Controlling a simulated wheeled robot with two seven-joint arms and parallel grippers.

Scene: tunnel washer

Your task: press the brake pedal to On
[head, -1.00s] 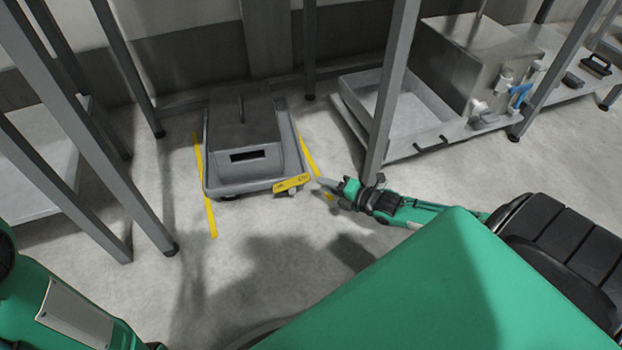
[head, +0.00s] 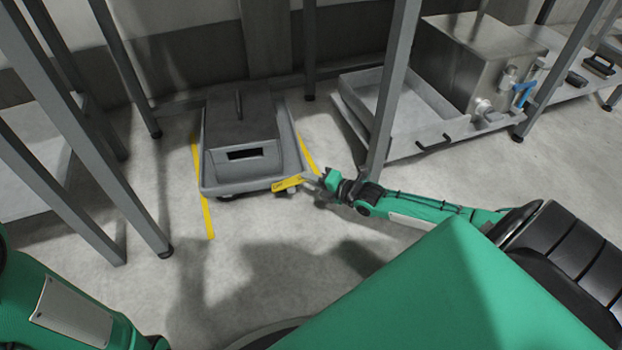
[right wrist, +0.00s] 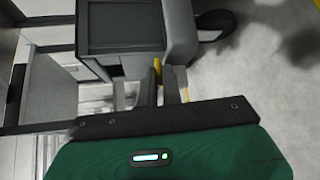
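The brake pedal is a yellow bar (head: 286,183) with dark lettering at the front right corner of a grey wheeled cart (head: 240,191). My right gripper (head: 311,181) is at the pedal's right end and covers part of it; I cannot tell whether they touch. In the right wrist view its two fingers (right wrist: 161,88) point at the cart (right wrist: 180,35), with a bit of the yellow pedal (right wrist: 157,66) just beyond their tips. The gap between the fingers is too unclear to judge. My left arm shows at lower left, but its gripper is out of view.
A grey frame post (head: 391,95) stands close behind my right gripper. Yellow floor lines (head: 205,205) flank the cart. A steel box with a tray (head: 365,110) is at upper right, and frame legs (head: 140,205) are on the left. The floor in front of the cart is clear.

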